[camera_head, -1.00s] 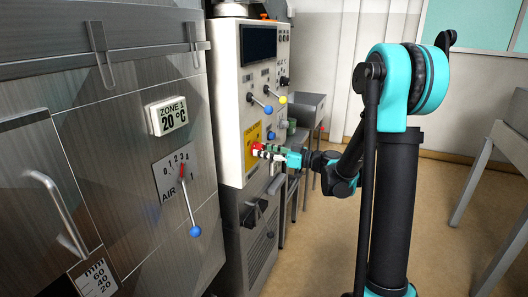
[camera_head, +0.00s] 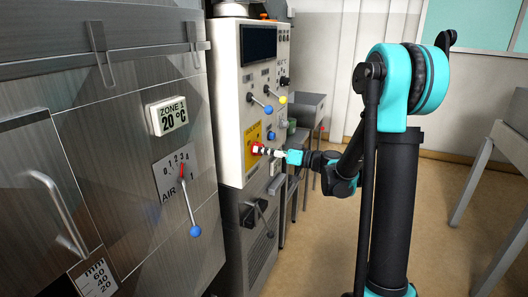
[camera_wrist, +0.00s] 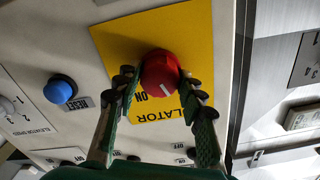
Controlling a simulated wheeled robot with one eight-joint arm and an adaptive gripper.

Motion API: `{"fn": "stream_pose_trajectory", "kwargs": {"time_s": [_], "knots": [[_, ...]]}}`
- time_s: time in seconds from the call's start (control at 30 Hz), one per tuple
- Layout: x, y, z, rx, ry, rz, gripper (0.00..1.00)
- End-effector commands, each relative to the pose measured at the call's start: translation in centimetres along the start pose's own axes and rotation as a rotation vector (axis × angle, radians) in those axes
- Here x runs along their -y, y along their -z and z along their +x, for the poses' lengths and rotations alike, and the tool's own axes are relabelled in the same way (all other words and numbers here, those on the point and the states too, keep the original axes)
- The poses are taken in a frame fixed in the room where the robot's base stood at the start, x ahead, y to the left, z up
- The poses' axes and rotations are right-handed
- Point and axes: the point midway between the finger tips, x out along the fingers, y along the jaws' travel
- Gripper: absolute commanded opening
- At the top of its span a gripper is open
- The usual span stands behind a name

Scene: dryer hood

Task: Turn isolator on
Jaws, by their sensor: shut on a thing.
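The isolator is a red rotary knob (camera_wrist: 160,77) on a yellow plate (camera_wrist: 120,45) marked "…LATOR" and "ON" in the wrist view. A pale pointer line shows on the knob's face, near the "ON" lettering. In the head view the knob (camera_head: 256,149) is on the yellow plate (camera_head: 252,132) low on the white control panel. My gripper (camera_wrist: 158,88) has one finger on each side of the knob and is shut on it. In the head view my gripper (camera_head: 268,151) reaches the knob from the right. The "OFF" marking by the knob is not clearly seen.
A blue reset button (camera_wrist: 60,90) is beside the yellow plate. Levers with a blue ball (camera_head: 268,108) and a yellow ball (camera_head: 283,100) stick out above. The blue-balled air lever (camera_head: 195,231) is on the steel front at left. Open floor lies at right.

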Motion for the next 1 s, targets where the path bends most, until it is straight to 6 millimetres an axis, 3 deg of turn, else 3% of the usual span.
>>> {"fn": "stream_pose_trajectory", "kwargs": {"time_s": [1.0], "knots": [[-0.05, 0.0, -0.04, -0.001, -0.001, 0.932, 0.1]]}}
